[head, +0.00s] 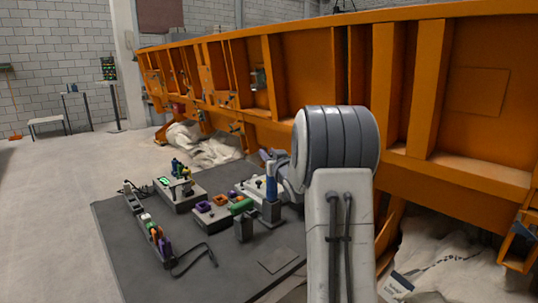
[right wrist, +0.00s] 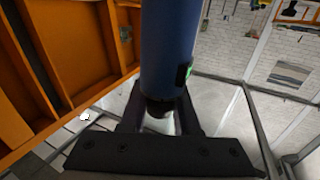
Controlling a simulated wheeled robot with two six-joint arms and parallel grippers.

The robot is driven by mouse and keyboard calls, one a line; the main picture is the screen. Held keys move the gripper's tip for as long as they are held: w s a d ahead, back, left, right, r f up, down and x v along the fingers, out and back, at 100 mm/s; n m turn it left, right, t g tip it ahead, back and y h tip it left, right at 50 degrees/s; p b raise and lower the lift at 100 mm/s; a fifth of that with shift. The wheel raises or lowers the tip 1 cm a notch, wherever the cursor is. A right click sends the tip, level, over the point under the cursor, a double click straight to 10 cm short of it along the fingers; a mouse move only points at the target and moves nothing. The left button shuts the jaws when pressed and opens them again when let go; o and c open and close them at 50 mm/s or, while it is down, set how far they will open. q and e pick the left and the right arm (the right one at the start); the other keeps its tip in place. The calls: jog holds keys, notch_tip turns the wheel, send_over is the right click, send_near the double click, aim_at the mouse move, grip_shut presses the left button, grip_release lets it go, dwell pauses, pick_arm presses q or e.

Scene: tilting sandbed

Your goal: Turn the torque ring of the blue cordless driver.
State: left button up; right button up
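The blue cordless driver (head: 271,188) stands upright in a grey stand (head: 271,212) on the dark mat. In the right wrist view its blue body (right wrist: 168,45) comes down from the top edge, with a dark collar (right wrist: 160,108) at its lower end. My right gripper (right wrist: 159,117) has one finger on each side of this collar, close against it, with a light gap below. In the head view my right arm covers the area right of the driver and hides most of the hand. My left gripper is not in view.
The dark mat (head: 190,268) also holds a device with a green display (head: 180,190), a box with purple rings (head: 211,214), a rail of coloured items (head: 152,236) and a black strap. The large orange sandbed frame (head: 300,75) stands close behind. Floor is clear at left.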

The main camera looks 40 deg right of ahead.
grip_shut()
